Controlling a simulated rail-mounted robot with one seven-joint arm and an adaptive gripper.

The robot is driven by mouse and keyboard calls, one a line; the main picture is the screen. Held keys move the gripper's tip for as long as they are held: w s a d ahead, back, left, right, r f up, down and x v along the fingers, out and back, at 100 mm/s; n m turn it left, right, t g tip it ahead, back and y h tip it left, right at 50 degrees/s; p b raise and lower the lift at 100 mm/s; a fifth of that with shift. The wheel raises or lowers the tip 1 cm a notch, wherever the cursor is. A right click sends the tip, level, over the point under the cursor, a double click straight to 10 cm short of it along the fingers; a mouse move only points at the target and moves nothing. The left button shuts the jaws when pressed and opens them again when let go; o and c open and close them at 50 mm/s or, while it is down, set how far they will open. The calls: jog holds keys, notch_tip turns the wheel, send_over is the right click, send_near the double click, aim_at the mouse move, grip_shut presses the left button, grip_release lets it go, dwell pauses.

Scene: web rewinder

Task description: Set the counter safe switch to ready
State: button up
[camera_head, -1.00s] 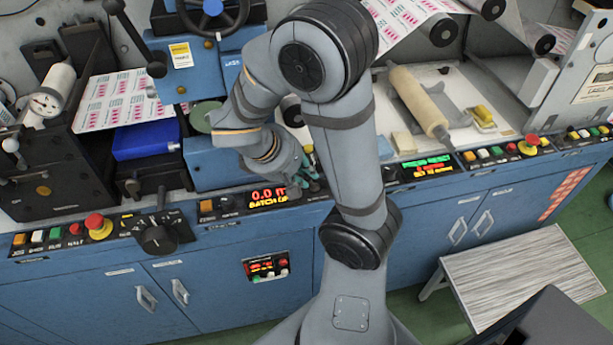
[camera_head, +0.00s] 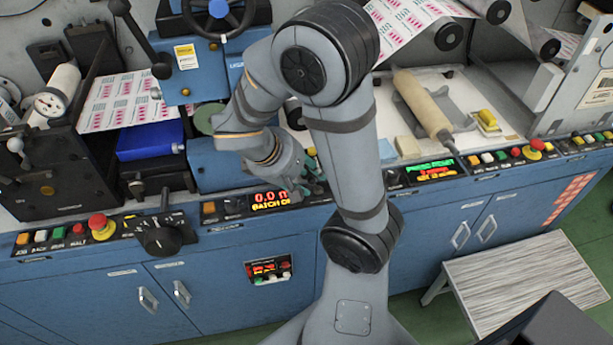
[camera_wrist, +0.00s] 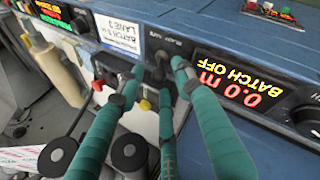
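The counter display (camera_head: 270,200) reads 0.0 m with a BATCH line below; in the wrist view the display (camera_wrist: 235,88), upside down, reads BATCH OFF. A small dark switch (camera_wrist: 161,66) stands on the panel beside it, under a small label too blurred to read fully. Its setting cannot be told. My gripper (camera_wrist: 158,75) has teal fingers spread around the switch, with visible gaps; contact is unclear. In the head view my gripper (camera_head: 312,178) is over the panel just right of the display, and my arm partly hides it.
A white batch label (camera_wrist: 118,34) lies beside the switch. A dark knob (camera_wrist: 308,122) is on the display's other side. A second display (camera_head: 432,170) and coloured buttons line the panel. A red stop button (camera_head: 98,222) is at left. A grey step (camera_head: 510,275) stands at right.

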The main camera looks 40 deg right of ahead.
jog(key=v, duration=1.2)
jog(key=x, duration=1.1)
jog(key=shift+d+f, duration=0.2)
jog(key=shift+f, duration=0.1)
jog(key=shift+s+d, duration=0.1)
jog(key=shift+d, duration=0.05)
jog(key=shift+f, duration=0.1)
